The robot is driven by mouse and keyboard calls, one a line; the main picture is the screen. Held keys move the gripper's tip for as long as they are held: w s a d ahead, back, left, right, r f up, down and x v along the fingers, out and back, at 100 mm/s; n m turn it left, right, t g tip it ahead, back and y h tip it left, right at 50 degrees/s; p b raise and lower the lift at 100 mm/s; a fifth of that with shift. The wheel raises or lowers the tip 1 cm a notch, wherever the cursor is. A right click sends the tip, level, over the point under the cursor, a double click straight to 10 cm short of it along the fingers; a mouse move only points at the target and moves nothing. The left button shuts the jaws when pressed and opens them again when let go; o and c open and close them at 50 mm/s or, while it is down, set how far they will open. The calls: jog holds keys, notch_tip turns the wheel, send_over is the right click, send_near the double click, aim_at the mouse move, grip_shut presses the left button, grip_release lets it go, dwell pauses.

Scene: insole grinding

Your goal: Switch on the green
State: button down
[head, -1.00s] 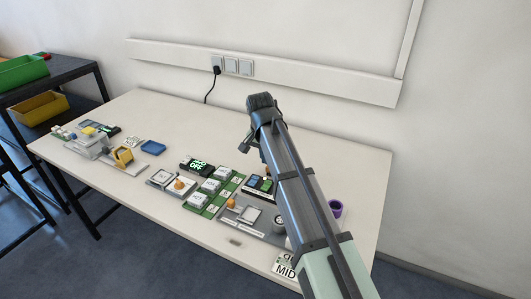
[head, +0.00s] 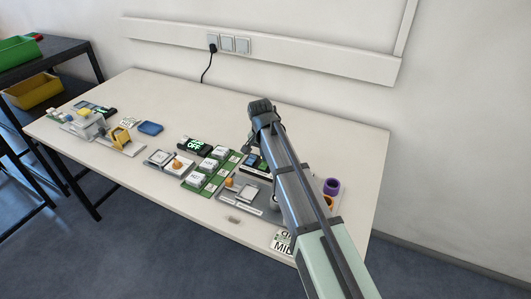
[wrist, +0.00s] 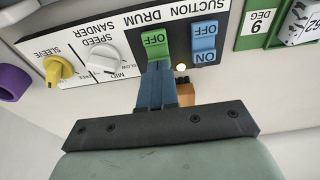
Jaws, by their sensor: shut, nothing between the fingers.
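The green switch (wrist: 154,40) sits under the word DRUM on the panel, which appears upside down in the wrist view. Its visible half reads OFF; the half towards my fingers is covered. My gripper (wrist: 155,68) is shut and empty, its blue fingertips at the green switch's lower visible edge. I cannot tell whether they touch it. The blue switch (wrist: 204,42), under SUCTION, is right beside it, with OFF and ON both showing. In the head view the switch panel (head: 257,163) is partly behind my arm, and my fingertips are not clear.
A white SPEED knob (wrist: 103,57) and yellow SLEEVE knob (wrist: 58,68) are left of the switches. A small lit lamp (wrist: 181,67) and an orange block (wrist: 186,93) are beside my fingers. A purple cup (head: 331,186) stands right of my arm.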

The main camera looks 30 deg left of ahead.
jog(key=shift+w+f, duration=0.2)
jog(key=shift+f, duration=0.1)
jog(key=shift+s, duration=0.15)
jog(key=shift+s+r, duration=0.25)
jog(key=shift+s, duration=0.45)
notch_tip(320, 180, up, 14)
jog(key=s, duration=0.2)
jog(key=shift+s, duration=0.2)
dwell(0.6)
jog(key=shift+f, duration=0.1)
